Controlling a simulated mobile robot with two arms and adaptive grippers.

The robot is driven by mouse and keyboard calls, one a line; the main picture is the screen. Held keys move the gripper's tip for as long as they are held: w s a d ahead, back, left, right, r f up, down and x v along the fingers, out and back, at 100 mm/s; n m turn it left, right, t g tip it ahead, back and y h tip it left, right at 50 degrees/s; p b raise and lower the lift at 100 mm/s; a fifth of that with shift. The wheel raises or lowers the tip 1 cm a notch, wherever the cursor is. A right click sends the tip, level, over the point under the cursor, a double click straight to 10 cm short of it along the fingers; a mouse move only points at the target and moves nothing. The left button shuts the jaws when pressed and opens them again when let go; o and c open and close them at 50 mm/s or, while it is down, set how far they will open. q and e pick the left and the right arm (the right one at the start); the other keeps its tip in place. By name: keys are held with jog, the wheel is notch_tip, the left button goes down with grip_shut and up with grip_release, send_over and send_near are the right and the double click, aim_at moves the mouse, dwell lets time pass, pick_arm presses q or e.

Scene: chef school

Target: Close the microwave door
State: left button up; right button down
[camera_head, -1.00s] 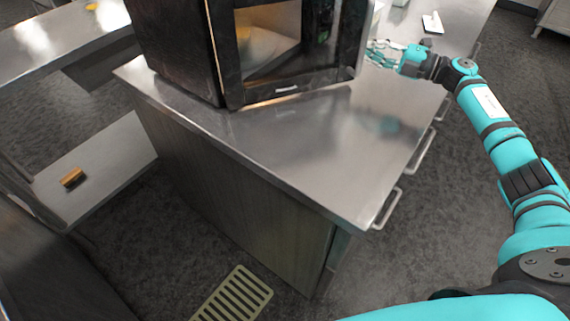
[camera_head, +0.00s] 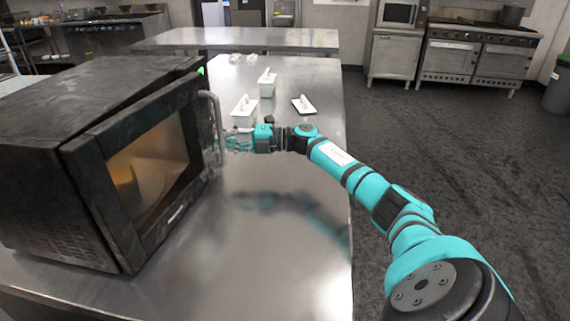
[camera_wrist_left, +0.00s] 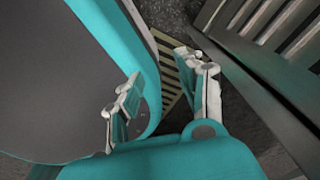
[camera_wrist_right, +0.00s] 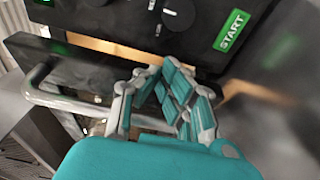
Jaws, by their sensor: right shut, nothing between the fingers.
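The black microwave (camera_head: 85,110) stands on the left of the steel counter in the head view. Its windowed door (camera_head: 150,170) has a metal handle (camera_head: 211,125) on the right edge. In the right wrist view the handle (camera_wrist_right: 70,105) and dark door edge (camera_wrist_right: 85,80) are at left, with a warm-lit gap beside the control panel (camera_wrist_right: 195,30); the door looks ajar. My right gripper (camera_head: 236,140) is shut and empty, just right of the handle; whether it touches the door is unclear. My left gripper (camera_wrist_left: 168,95) is open and empty, away from the microwave.
The steel counter (camera_head: 285,235) is clear in front of my right arm. White containers (camera_head: 244,110) and a small dark-edged board (camera_head: 304,105) lie beyond the right gripper. Another steel table (camera_head: 235,39) stands behind. Open floor (camera_head: 455,135) is on the right.

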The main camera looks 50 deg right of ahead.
jog(key=v, duration=1.2)
jog(key=s+a+r+n+g+h+p, duration=0.25)
jog(key=s+a+n+g+p, duration=0.35)
jog(key=p, duration=0.3)
jog(key=s+a+r+n+t+h+p, duration=0.2)
jog(key=s+r+n+h+p, duration=0.2)
jog(key=r+n+h+p, duration=0.25)
send_near(224, 151)
jog(key=shift+s+f, duration=0.5)
jog(key=shift+f, duration=0.6)
jog(key=shift+h, duration=0.4)
jog(key=shift+w+a+f+p, duration=0.15)
jog(key=shift+w+a+p, duration=0.2)
jog(key=shift+w, duration=0.4)
jog(key=shift+w+a+f+p, duration=0.2)
jog(key=shift+w+p, duration=0.25)
jog(key=shift+w, duration=0.35)
jog(key=shift+w+a+f+p, duration=0.15)
jog(key=shift+w+a+p, duration=0.2)
jog(key=shift+w, duration=0.4)
